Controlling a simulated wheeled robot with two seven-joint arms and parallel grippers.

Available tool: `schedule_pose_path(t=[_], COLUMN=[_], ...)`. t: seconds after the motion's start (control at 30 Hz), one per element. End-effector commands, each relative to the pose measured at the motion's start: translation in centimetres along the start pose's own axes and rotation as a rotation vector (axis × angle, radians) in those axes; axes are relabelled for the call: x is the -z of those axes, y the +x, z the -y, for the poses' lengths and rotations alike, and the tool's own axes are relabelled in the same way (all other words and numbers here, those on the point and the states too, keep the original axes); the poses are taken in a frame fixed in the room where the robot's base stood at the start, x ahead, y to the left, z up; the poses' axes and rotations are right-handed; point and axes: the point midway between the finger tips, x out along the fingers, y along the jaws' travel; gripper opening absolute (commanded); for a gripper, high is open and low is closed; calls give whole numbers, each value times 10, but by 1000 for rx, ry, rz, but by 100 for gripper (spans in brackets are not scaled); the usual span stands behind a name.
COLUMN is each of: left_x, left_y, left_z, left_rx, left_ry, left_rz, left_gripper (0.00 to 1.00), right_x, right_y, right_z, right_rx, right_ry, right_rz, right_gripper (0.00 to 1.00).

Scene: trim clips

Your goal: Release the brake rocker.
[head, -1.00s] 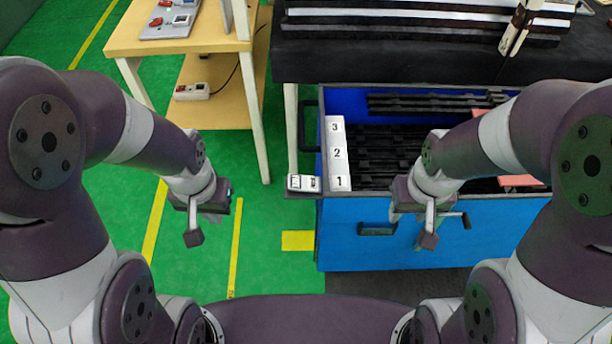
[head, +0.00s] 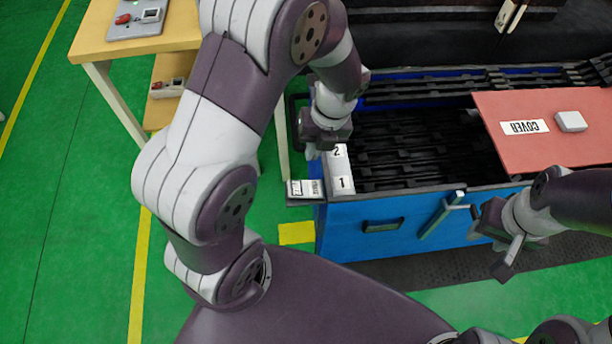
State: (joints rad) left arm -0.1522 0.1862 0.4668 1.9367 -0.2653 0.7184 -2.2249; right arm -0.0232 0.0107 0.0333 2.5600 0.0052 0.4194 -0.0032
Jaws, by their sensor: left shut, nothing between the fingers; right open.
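A small box with a white-and-grey labelled face (head: 304,188), which looks like the brake rocker, sits on a dark bracket at the left front corner of the blue bin (head: 345,228). Its lettering is too small to read, and I cannot tell which side is pressed. My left gripper (head: 322,148) is shut and empty, beyond this box, at the far end of the numbered white blocks (head: 341,172). Blocks 1 and 2 show; block 3 is hidden by the gripper. My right gripper (head: 503,250) is open and empty in front of the bin's right part.
Black trim strips (head: 420,145) fill the bin. A red COVER panel (head: 560,128) with a white block lies over its right side. A lever (head: 445,213) and a dark handle (head: 383,225) are on its front. A wooden table (head: 105,45) stands at the left back.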

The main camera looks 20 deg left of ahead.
Motion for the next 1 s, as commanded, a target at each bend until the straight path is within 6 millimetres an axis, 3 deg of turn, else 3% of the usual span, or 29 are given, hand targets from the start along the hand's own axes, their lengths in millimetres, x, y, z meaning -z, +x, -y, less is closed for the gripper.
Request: schedule_pose_path(t=[0.37, 0.8, 1.0], left_x=[0, 1, 1], left_y=[7, 97, 128], left_z=[0, 0, 0], left_rx=[-1, -1, 1], left_ry=[1, 0, 0], left_rz=[-2, -3, -2], left_gripper=[0, 0, 0], right_x=[0, -2, -3], right_y=[1, 16, 22], right_z=[0, 0, 0], right_rx=[0, 0, 0], right_ry=[0, 0, 0], right_rz=[0, 0, 0], right_gripper=[43, 43, 43])
